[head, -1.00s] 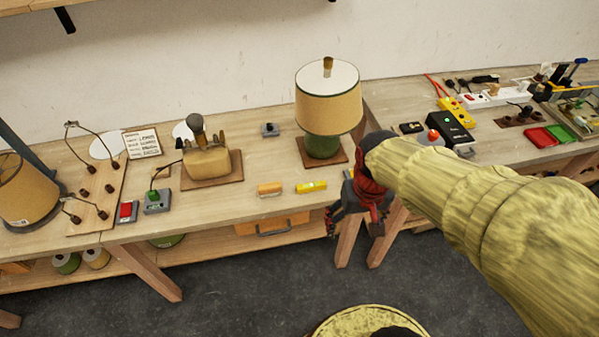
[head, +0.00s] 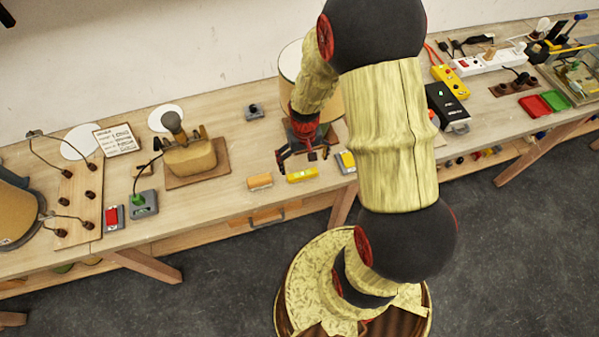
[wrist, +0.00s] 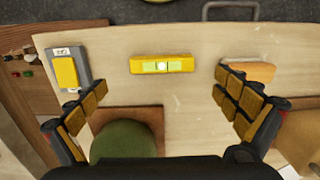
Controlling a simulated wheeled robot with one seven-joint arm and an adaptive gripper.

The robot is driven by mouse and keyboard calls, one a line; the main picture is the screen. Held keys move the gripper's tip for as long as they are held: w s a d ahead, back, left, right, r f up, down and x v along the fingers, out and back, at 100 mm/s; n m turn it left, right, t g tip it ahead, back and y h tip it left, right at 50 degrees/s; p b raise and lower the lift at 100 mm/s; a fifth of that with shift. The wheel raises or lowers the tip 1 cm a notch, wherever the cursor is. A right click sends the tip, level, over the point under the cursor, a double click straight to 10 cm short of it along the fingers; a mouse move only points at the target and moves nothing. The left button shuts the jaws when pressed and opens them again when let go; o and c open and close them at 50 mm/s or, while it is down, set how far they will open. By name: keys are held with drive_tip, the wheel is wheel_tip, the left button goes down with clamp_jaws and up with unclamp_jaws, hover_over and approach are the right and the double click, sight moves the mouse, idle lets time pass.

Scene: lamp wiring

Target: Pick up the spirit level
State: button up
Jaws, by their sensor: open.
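The spirit level (head: 302,174) is a small yellow bar lying on the wooden bench near its front edge. In the wrist view the spirit level (wrist: 162,64) lies flat, ahead of and between my fingers, with a pale green vial in its middle. My gripper (head: 304,160) is over the bench just behind the level, its fingers spread and empty. In the wrist view my gripper (wrist: 165,105) shows its two fingers wide apart, not touching the level.
A wooden block (head: 260,181) lies left of the level. A grey box with a yellow top (head: 346,161) sits close on its right. The green lamp base (wrist: 124,142) stands near my gripper; its shade (head: 291,62) is partly hidden by my arm.

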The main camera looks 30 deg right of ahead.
sight(303, 175)
drive_tip(key=f, duration=0.3)
drive_tip(key=f+b, duration=0.1)
drive_tip(key=f, duration=0.2)
drive_tip(key=shift+a+f, duration=0.2)
drive_tip(key=shift+f, duration=0.15)
drive_tip(key=shift+s, duration=0.1)
drive_tip(key=shift+c, duration=0.8)
drive_tip(key=c, duration=1)
drive_tip(key=shift+r, duration=0.15)
